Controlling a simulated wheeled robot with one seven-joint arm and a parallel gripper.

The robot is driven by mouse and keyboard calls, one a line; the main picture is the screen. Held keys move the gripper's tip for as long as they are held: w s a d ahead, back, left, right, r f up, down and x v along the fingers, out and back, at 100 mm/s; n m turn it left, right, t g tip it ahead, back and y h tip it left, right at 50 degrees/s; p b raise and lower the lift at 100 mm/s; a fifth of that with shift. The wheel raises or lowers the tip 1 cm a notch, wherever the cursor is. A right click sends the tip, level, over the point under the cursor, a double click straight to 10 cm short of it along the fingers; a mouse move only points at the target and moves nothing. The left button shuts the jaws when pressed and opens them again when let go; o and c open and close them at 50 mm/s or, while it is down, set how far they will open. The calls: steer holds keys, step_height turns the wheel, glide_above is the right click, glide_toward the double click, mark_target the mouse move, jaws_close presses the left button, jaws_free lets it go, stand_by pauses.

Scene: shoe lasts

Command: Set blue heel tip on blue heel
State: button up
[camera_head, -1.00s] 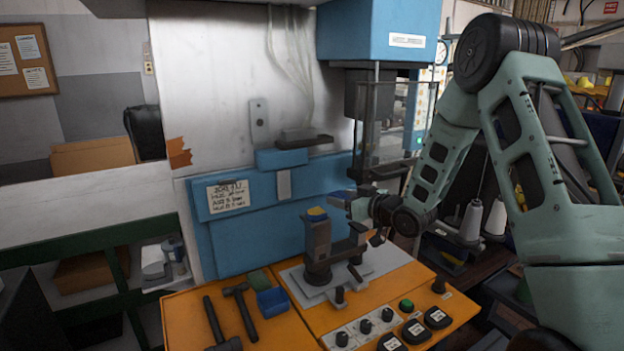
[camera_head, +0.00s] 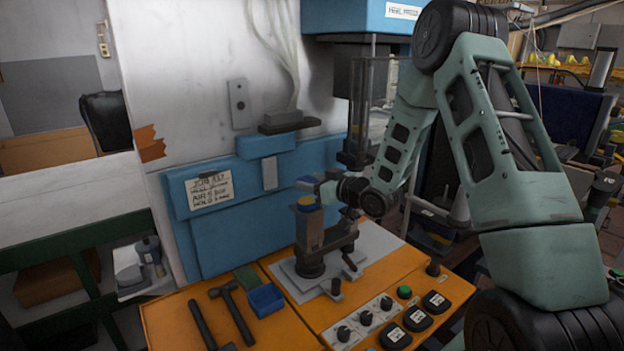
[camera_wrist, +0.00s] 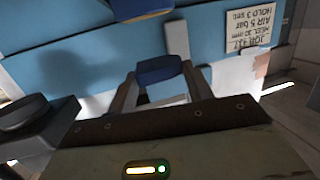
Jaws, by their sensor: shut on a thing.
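The blue heel tip (camera_wrist: 158,70) is between the two fingers of my gripper (camera_wrist: 160,88) in the wrist view. In the head view my gripper (camera_head: 314,186) is shut on this small blue piece (camera_head: 306,182), just above the fixture. The fixture (camera_head: 312,236) is a dark upright post on a grey plate. The heel cannot be made out in the wrist view.
The blue press body (camera_head: 210,230) stands behind the fixture, with a clear guard (camera_head: 372,110) to its right. Knobs and buttons (camera_head: 365,318) are in front.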

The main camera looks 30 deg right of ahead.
mark_target(314, 204)
steer(key=shift+f+b, duration=2.05)
steer(key=shift+f, duration=0.15)
steer(key=shift+s+f, duration=0.1)
steer(key=shift+f, duration=0.15)
steer(key=o, duration=1.1)
steer(key=shift+c, duration=0.2)
steer(key=b+v, duration=0.8)
steer(key=v, duration=0.7)
steer(key=shift+s+f, duration=0.15)
steer(key=shift+f, duration=0.05)
steer(key=s+b, duration=0.1)
steer(key=b, duration=0.1)
steer(key=s+b, duration=0.1)
steer(key=b, duration=0.2)
steer(key=shift+d+r, duration=0.1)
steer(key=shift+r, duration=0.3)
